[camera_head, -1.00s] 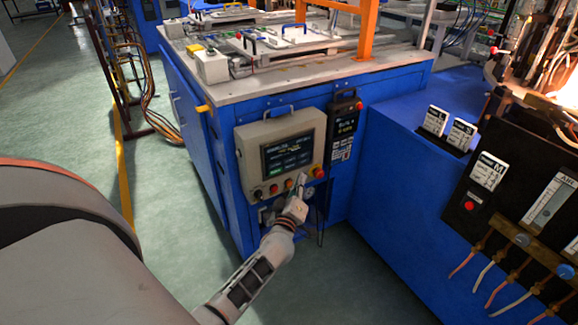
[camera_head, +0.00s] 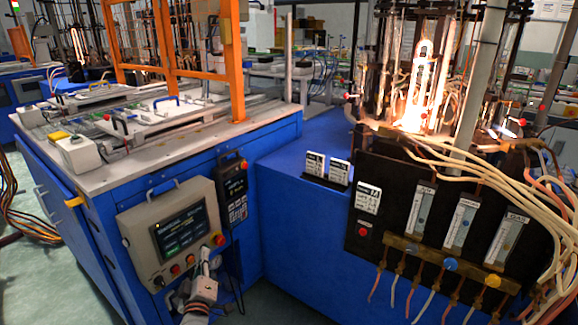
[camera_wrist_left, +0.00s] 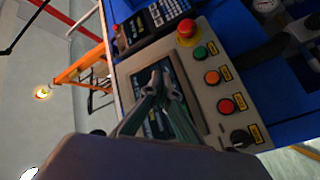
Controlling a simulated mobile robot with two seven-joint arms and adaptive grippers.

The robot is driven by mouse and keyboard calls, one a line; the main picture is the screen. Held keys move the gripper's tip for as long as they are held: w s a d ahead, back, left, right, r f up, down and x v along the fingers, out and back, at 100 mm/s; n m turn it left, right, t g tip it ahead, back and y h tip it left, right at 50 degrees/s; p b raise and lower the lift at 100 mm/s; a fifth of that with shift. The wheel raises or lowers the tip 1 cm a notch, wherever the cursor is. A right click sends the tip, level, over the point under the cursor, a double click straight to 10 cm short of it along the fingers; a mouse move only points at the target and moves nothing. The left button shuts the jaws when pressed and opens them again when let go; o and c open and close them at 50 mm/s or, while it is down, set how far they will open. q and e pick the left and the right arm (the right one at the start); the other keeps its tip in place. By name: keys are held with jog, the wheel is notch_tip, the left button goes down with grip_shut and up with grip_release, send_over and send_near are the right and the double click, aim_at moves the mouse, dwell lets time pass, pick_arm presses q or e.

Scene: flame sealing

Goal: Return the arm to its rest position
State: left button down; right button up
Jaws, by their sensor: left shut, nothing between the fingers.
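My left gripper (camera_head: 205,256) is shut and empty in front of the lower edge of the beige control panel (camera_head: 146,215). In the left wrist view its closed fingers (camera_wrist_left: 166,84) overlap the panel's screen, beside the row of buttons. Whether the fingertips touch the panel cannot be told. The panel's dark screen (camera_head: 180,230) shows in the head view. A red emergency button (camera_head: 219,240) sits just right of the fingertips, with small red and orange buttons to their left. In the left wrist view, a green button (camera_wrist_left: 200,52) and a black knob (camera_wrist_left: 240,137) show. My right gripper is out of view.
The blue cabinet (camera_head: 70,225) carries the panel and a black keypad (camera_head: 232,184). To the right stand flow meters (camera_head: 463,224) with hoses, below a glowing burner (camera_head: 418,95). Open floor (camera_head: 55,285) lies at lower left.

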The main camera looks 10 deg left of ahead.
pick_arm(q)
jog(key=s+d+f+m+g+h+p, duration=0.1)
jog(key=s+d+f+m+h+p, duration=0.2)
jog(key=s+d+m, duration=0.4)
jog(key=s+d+f+m+g+h+p, duration=0.1)
jog(key=s+d+f+m+h, duration=0.2)
jog(key=s+d+m+h, duration=0.5)
jog(key=s+d+f+m+g, duration=0.1)
jog(key=s+d+f+g, duration=0.1)
jog(key=s, duration=0.7)
jog(key=s+d+f+m+g+y+p, duration=0.1)
jog(key=s+d, duration=0.3)
jog(key=s, duration=0.5)
jog(key=shift+s+f+m+g+p, duration=0.25)
jog(key=shift+f+m+g, duration=0.2)
jog(key=shift+m+g, duration=0.4)
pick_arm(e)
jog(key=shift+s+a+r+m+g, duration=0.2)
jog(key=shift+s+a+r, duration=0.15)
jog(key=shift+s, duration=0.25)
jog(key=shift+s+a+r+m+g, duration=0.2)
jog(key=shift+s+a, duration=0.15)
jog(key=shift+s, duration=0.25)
pick_arm(q)
jog(key=shift+w, duration=0.1)
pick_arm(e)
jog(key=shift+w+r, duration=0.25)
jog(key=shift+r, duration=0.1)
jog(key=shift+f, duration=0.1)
